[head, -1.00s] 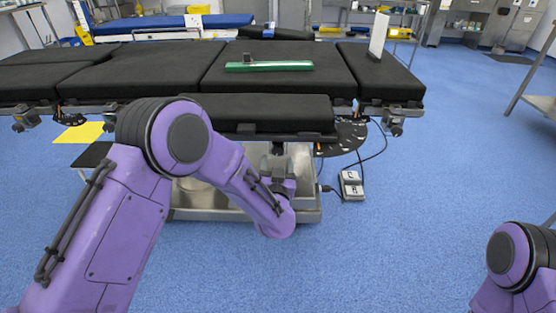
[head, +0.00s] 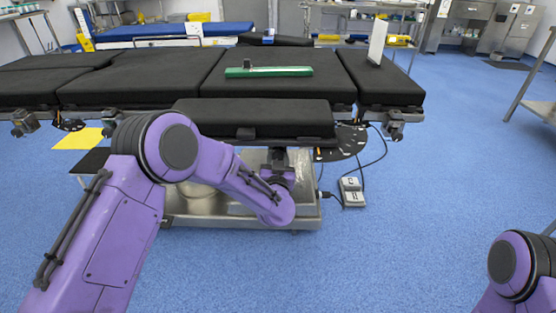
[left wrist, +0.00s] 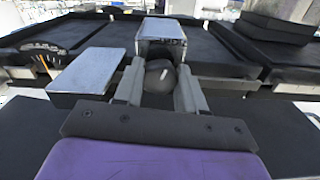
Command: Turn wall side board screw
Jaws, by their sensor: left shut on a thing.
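The side board (head: 255,118) is a black padded board on the near edge of the black operating table (head: 130,80). My left gripper (head: 280,160) is under its right part, below the table edge, small and partly hidden by my wrist. In the left wrist view, the two grey fingers of the left gripper (left wrist: 161,88) are closed on the sides of a dark round screw knob (left wrist: 161,72) with a light mark. A grey metal block (left wrist: 161,38) is just beyond the knob. My right gripper is out of view; only part of that arm shows.
A green strip (head: 268,72) lies on the table top. A metal base (head: 190,208) stands under the table. A grey foot pedal (head: 352,192) with a cable lies on the floor to the right. The blue floor (head: 430,170) on the right is clear.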

